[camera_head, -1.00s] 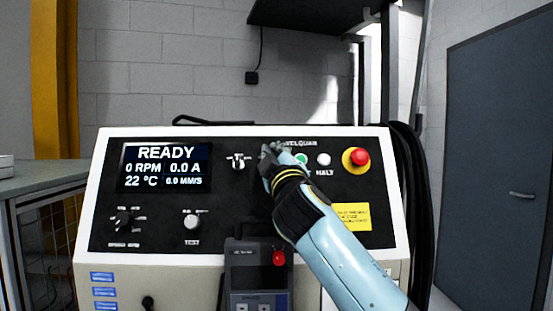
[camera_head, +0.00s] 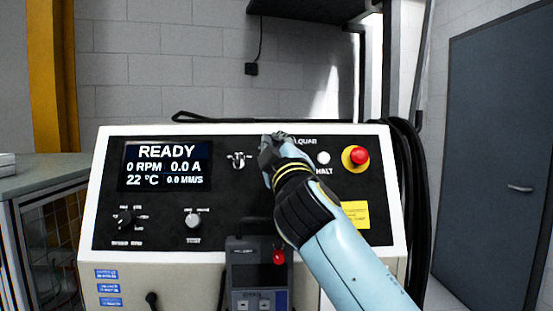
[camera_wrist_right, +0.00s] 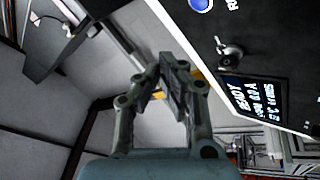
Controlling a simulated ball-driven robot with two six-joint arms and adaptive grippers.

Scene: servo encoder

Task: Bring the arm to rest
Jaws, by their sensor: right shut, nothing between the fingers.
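My right gripper (camera_head: 277,140) is in front of the upper middle of the black control panel (camera_head: 240,215) in the head view. Its arm comes in from the lower right and hides part of the panel, including some of the lettering beside HALT. In the right wrist view the gripper (camera_wrist_right: 167,65) has its fingers together with nothing between them. The screen (camera_head: 166,166) reads READY, 0 RPM, 0.0 A and 22 °C. My left gripper is not in view.
A grey handheld unit (camera_head: 258,275) sits below. Black hoses (camera_head: 410,200) hang at the right side. A shelf (camera_head: 315,12) overhangs behind.

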